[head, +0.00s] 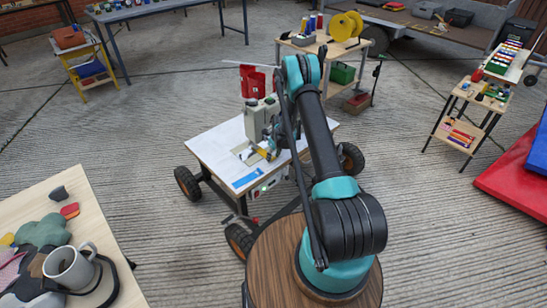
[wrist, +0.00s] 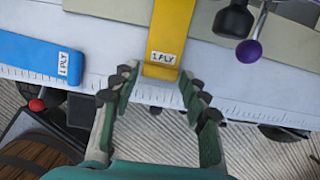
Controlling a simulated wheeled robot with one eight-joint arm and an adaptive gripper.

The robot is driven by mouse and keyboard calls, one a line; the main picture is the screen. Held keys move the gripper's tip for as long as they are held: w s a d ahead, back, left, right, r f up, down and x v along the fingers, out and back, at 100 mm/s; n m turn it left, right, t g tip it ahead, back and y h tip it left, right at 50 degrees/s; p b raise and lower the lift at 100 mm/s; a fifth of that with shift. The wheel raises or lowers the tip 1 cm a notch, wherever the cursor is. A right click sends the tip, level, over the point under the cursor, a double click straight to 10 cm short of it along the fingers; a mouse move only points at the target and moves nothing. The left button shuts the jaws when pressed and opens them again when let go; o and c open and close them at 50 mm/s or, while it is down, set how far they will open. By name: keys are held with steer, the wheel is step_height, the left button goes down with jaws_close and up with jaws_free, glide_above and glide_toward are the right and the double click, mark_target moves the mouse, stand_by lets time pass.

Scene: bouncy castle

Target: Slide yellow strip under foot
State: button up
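The yellow strip (wrist: 164,28) lies flat on the white table (wrist: 110,25), running up to the top edge of the wrist view, with a white "1 PLY" label near its close end. My gripper (wrist: 159,80) is open and empty. Its two fingers stand either side of the strip's labelled end, with gaps between fingers and strip. In the head view the sewing machine (head: 262,117) stands on the wheeled table, with my gripper low beside it. I cannot make out the foot clearly, and the strip's far end is outside the wrist view.
A blue strip (wrist: 38,58), also labelled "1 PLY", lies on the table to the left. A dark knob-like part (wrist: 233,20) and a purple ball (wrist: 249,50) are close on the right. The table's marked front edge runs beneath my fingers.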

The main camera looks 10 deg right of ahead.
steer(key=shift+o, duration=1.2)
steer(key=v, duration=1.2)
steer(key=shift+w, duration=0.1)
steer(key=shift+r, duration=0.1)
